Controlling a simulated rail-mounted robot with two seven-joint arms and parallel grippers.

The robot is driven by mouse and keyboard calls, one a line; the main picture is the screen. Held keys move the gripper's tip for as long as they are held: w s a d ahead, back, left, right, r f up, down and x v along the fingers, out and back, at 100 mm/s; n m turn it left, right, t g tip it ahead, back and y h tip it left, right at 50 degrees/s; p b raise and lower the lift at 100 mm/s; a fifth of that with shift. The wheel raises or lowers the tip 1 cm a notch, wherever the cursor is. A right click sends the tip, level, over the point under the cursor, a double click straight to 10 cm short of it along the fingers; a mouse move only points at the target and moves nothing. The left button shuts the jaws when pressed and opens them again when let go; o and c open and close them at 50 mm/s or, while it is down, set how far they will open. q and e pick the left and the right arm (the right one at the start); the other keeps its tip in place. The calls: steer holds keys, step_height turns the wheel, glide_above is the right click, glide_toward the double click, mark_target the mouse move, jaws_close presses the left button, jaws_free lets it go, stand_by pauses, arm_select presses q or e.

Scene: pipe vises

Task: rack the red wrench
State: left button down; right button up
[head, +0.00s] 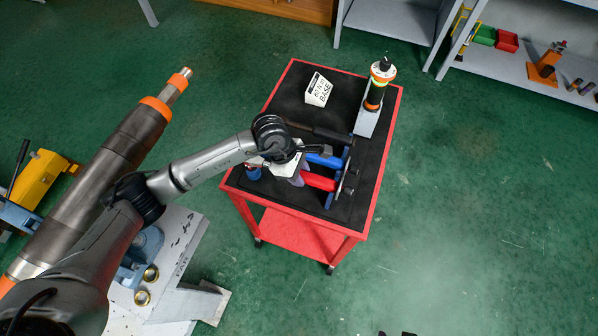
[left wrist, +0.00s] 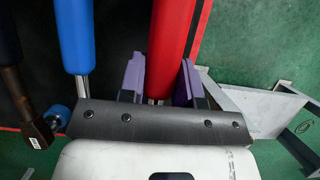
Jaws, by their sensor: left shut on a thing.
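The red wrench (head: 320,182) lies over the black top of the red cart, its handle pointing left and its far end at a grey upright rack (head: 346,176). My left gripper (head: 297,177) is shut on its handle. In the left wrist view, the red handle (left wrist: 172,40) runs between the purple fingers of my left gripper (left wrist: 160,85). A blue-handled tool (head: 326,160) sits beside the red one, and its handle shows in the left wrist view (left wrist: 73,35). The wrist partly hides the handles, and I cannot tell how the wrench meets the rack.
A large pipe (head: 115,160) lies at the left near my arm. Shelves (head: 530,65) stand at the back right. The green floor right of the cart is clear.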

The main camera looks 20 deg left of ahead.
arm_select(q)
steer(key=shift+f+b, duration=0.35)
steer(key=shift+f, duration=0.05)
steer(key=shift+f+b, duration=0.3)
stand_by(0.5)
steer(key=shift+f+b, duration=0.35)
steer(key=shift+f, duration=0.1)
steer(key=shift+f+b, duration=0.3)
steer(key=shift+f, duration=0.05)
stand_by(0.7)
steer(key=shift+f, duration=0.15)
stand_by(0.7)
steer(key=c, duration=1)
jaws_free()
steer(key=shift+o, duration=1.3)
steer(key=p+v, duration=0.1)
steer(key=v, duration=1.3)
